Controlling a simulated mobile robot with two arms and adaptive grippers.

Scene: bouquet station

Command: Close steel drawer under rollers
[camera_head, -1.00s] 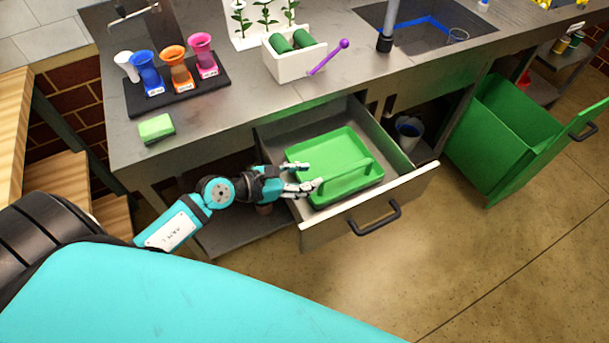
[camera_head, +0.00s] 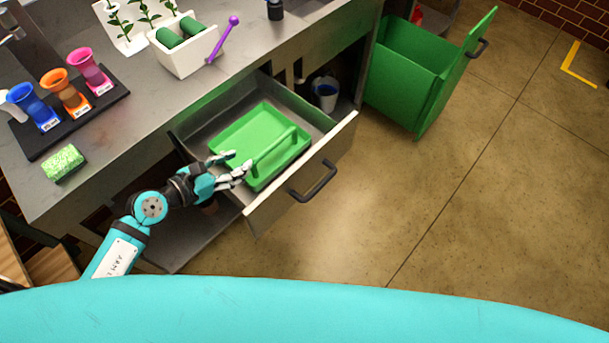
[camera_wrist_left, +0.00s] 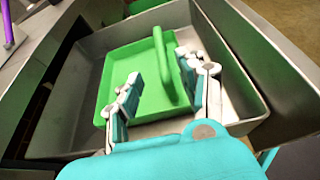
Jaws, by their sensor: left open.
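The steel drawer (camera_head: 304,179) is pulled out below the counter, with a dark bar handle (camera_head: 314,182) on its front. A green tray (camera_head: 243,128) with a raised carrying handle lies inside the drawer. My left gripper (camera_head: 237,166) is open and appears over the drawer's left side, by the near left part of the tray. In the left wrist view its spread fingers (camera_wrist_left: 158,95) stand over the drawer, with the tray (camera_wrist_left: 150,72) beyond and between them. I cannot tell whether they touch the tray. My right gripper is not in view.
A green bin (camera_head: 409,73) stands right of the drawer, and a bucket (camera_head: 325,93) sits under the counter. The counter holds vases on a black stand (camera_head: 113,95), a green sponge (camera_head: 64,162) and a white box (camera_head: 187,53).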

